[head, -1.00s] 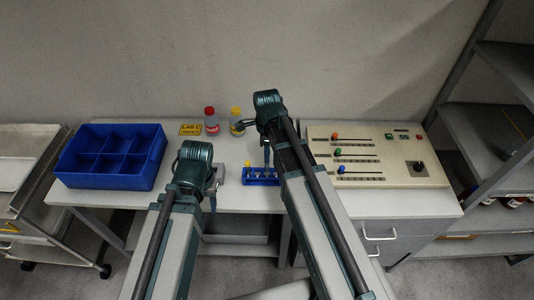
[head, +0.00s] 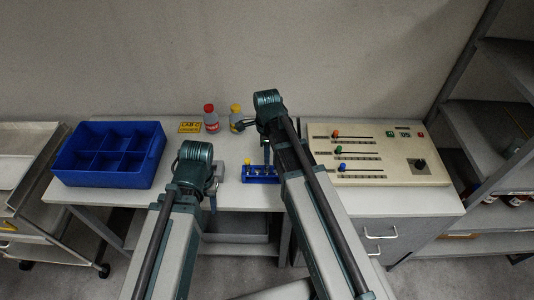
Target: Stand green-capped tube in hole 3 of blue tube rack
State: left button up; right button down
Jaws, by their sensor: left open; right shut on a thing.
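The blue tube rack (head: 262,180) stands near the front edge of the table. A yellow-capped tube (head: 247,163) stands at its left end. My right gripper (head: 267,158) points down just above the rack's right half. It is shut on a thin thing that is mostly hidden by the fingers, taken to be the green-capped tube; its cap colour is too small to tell. Whether its lower end is inside a hole cannot be told. My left gripper (head: 213,200) is open and empty near the table's front edge, left of the rack.
A blue divided bin (head: 110,180) is at the left. A red-capped bottle (head: 211,120) and a yellow-capped bottle (head: 235,119) stand behind, beside a yellow LAB C sign (head: 190,127). A beige control panel (head: 385,152) is at the right.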

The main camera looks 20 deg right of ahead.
aim_at(267, 171)
jog(key=shift+f+b, duration=2.25)
jog(key=shift+f, duration=0.1)
jog(key=c, duration=0.6)
grip_release()
jog(key=shift+c, duration=0.2)
jog(key=shift+r, duration=0.1)
notch_tip(267, 171, up, 14)
jog(key=p, duration=1.4)
jog(key=shift+f, duration=0.2)
jog(key=shift+a, duration=0.1)
jog(key=s+a+f+n+b, duration=0.4)
jog(key=s+n, duration=0.3)
jog(key=n, duration=0.5)
jog(key=s+a+f+n+h+b, duration=0.1)
jog(key=s+a+f+n+b, duration=0.4)
jog(key=n, duration=0.8)
jog(key=shift+s+a, duration=0.65)
jog(key=shift+s, duration=0.5)
